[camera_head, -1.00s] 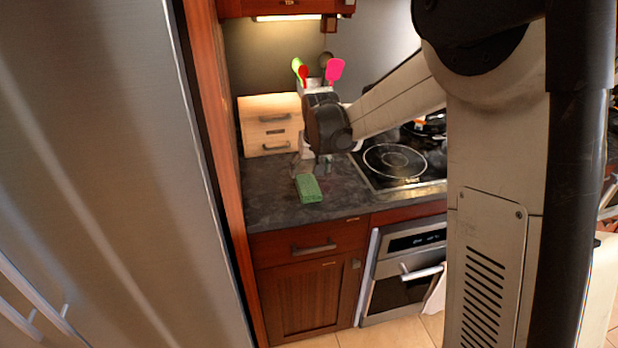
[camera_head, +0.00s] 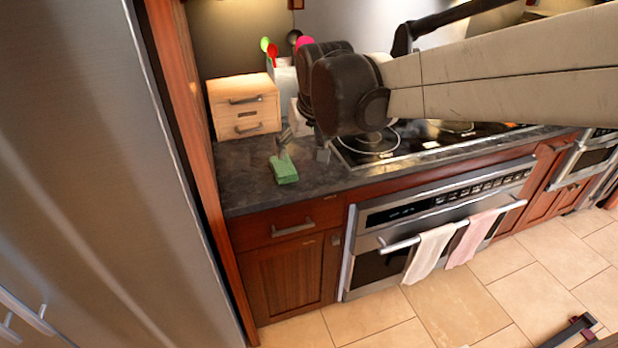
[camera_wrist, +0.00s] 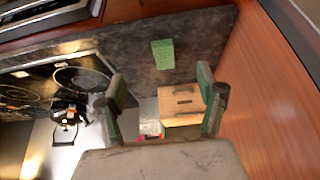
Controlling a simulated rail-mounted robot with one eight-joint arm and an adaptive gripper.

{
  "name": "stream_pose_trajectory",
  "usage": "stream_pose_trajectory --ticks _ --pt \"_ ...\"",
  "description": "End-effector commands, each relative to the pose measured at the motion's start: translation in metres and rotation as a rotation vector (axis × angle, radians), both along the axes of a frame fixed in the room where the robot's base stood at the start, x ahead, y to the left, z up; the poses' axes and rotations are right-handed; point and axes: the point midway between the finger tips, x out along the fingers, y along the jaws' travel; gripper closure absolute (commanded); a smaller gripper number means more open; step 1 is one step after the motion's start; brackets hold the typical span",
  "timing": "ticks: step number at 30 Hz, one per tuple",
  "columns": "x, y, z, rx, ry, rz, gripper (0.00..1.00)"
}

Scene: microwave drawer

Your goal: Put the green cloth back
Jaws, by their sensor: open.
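The folded green cloth (camera_head: 284,170) lies on the dark countertop (camera_head: 245,190), near the counter's front edge. It also shows in the wrist view (camera_wrist: 162,54), beyond my fingertips and between their lines. My gripper (camera_head: 303,150) is open and empty, above the counter just right of the cloth in the head view. In the wrist view both fingers of my gripper (camera_wrist: 160,88) are spread wide. My wrist and arm cover part of the counter and stove in the head view. Whether a fingertip touches the cloth is hard to tell, but nothing is held.
A wooden drawer box (camera_head: 243,106) stands at the back left, beside a utensil holder (camera_head: 283,75). The stove (camera_head: 440,138) is to the right, above an oven (camera_head: 440,215) with hanging towels. A tall fridge (camera_head: 80,150) and wooden panel bound the left.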

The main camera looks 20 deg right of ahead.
Motion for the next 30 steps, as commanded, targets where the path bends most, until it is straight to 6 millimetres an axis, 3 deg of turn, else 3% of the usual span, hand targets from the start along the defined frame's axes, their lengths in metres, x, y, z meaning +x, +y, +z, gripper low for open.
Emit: stream_pose_trajectory --ticks 1,8,18,24,30 --pt "-0.018 0.0 0.003 0.0 -0.008 0.0 0.31" --pt "-0.084 0.0 0.008 0.0 -0.05 0.002 0.31" --pt "-0.171 0.0 -0.011 -0.001 -0.107 0.005 0.31" --pt "-0.196 0.0 -0.023 -0.001 -0.127 0.005 0.31" --pt "-0.201 0.0 -0.026 -0.002 -0.132 0.006 0.31"
